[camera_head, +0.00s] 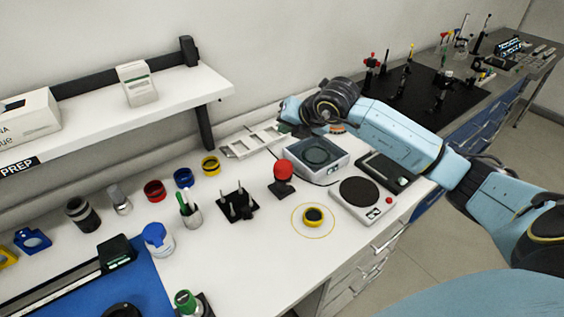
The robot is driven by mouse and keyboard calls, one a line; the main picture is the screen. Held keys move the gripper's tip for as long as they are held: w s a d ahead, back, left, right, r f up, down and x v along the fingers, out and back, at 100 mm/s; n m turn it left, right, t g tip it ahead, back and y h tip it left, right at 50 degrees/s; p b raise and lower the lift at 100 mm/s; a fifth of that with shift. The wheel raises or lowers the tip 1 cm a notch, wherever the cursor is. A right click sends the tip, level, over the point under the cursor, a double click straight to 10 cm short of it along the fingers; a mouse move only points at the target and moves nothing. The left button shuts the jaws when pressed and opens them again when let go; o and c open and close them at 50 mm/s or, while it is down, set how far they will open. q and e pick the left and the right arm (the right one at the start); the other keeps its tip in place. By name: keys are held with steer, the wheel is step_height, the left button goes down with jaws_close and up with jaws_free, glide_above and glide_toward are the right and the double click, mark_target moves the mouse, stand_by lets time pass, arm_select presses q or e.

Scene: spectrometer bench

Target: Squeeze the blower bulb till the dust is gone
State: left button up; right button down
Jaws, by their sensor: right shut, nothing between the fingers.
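A red rounded bulb (284,168) on a dark base stands on the white bench, and looks like the blower bulb. In front of it to the right, a small yellow-rimmed piece with a dark centre (314,216) sits inside a thin yellow ring drawn on the bench. Any dust on it is too small to tell. My right arm reaches in from the right across the back of the bench. My right gripper (290,112) is shut and empty, behind and above the red bulb and apart from it. My left gripper is not in view.
A grey box with a round dark window (316,152) and a white device with a round black plate (358,192) stand right of the bulb. A black peg stand (238,206) and a cup with a green tool (190,212) stand left.

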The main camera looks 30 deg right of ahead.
mark_target(282, 163)
step_height(282, 163, down, 8)
steer(key=b, duration=0.5)
steer(key=shift+f, duration=0.1)
steer(key=shift+f+b, duration=0.35)
steer(key=shift+b, duration=0.05)
stand_by(1.6)
steer(key=shift+f+b, duration=0.4)
steer(key=shift+b, duration=0.05)
steer(key=shift+f+b, duration=0.8)
steer(key=shift+f, duration=0.2)
stand_by(0.7)
steer(key=shift+r, duration=0.15)
stand_by(0.3)
steer(key=shift+r+p, duration=0.85)
steer(key=shift+r, duration=0.4)
steer(key=shift+r, duration=0.1)
